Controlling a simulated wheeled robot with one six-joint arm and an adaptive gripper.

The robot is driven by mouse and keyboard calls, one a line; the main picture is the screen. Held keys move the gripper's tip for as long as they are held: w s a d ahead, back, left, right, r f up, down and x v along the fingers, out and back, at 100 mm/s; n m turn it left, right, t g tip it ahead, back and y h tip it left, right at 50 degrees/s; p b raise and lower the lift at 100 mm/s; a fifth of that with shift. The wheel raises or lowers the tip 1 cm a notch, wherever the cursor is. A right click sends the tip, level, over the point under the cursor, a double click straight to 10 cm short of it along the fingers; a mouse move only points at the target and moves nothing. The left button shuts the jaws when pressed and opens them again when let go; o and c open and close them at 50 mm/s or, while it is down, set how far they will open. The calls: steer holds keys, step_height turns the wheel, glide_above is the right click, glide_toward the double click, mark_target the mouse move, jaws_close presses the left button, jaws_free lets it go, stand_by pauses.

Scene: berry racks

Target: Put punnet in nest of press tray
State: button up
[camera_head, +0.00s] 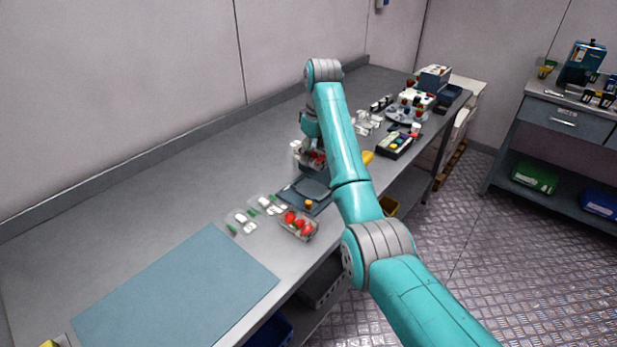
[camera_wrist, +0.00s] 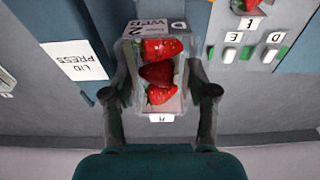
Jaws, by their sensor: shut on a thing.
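My gripper (camera_wrist: 160,93) is shut on a clear punnet (camera_wrist: 128,72) of red strawberries, with one finger at each side. The punnet has a white label on its far wall and another at the near end. In the head view my gripper (camera_head: 311,140) is partly hidden by my arm, and the held punnet (camera_head: 316,159) shows just beyond the tray. The blue-grey press tray (camera_head: 291,196) lies on the bench, with a paler recessed nest in it. I cannot tell whether the punnet touches anything below.
A "LID PRESS" sign (camera_wrist: 74,60) is left in the wrist view. A blue mat (camera_head: 175,290) lies clear at front left. Boxes and trays crowd the far end.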

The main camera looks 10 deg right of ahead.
mark_target(311, 188)
step_height(311, 188, down, 10)
steer(key=shift+r, duration=0.15)
stand_by(0.3)
steer(key=o, duration=1.2)
